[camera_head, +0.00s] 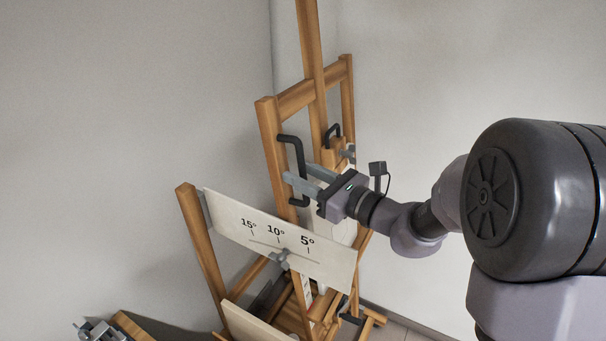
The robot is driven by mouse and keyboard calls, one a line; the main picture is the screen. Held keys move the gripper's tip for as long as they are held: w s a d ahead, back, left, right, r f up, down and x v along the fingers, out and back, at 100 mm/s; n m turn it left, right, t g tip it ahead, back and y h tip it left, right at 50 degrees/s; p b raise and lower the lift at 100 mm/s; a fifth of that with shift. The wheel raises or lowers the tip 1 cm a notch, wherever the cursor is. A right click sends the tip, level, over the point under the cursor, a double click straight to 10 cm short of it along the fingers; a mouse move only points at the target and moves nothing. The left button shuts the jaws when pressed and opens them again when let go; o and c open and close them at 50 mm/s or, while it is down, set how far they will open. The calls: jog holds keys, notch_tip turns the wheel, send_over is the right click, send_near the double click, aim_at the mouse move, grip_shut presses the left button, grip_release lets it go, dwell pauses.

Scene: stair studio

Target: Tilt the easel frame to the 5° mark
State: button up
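The wooden easel frame (270,140) leans in the middle of the view, with a black handle (297,155) on its left upright. A second black handle (333,130) is on its far side. A pale scale board (228,212) in front carries 15°, 10° and 5° marks, the 5° mark (307,241) being rightmost. A grey clamp knob (282,259) sits at the board's slot, below and nearest the 10° mark. My gripper (303,176) is at the near handle, its grey fingers apart with a gap between them. The near finger crosses in front of the handle; contact is unclear.
A wooden post (200,250) holds the board's left end. A grey metal part (100,330) and a wooden piece lie at the bottom left. Walls stand close behind the easel. My arm fills the right side.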

grip_shut()
dwell(1.3)
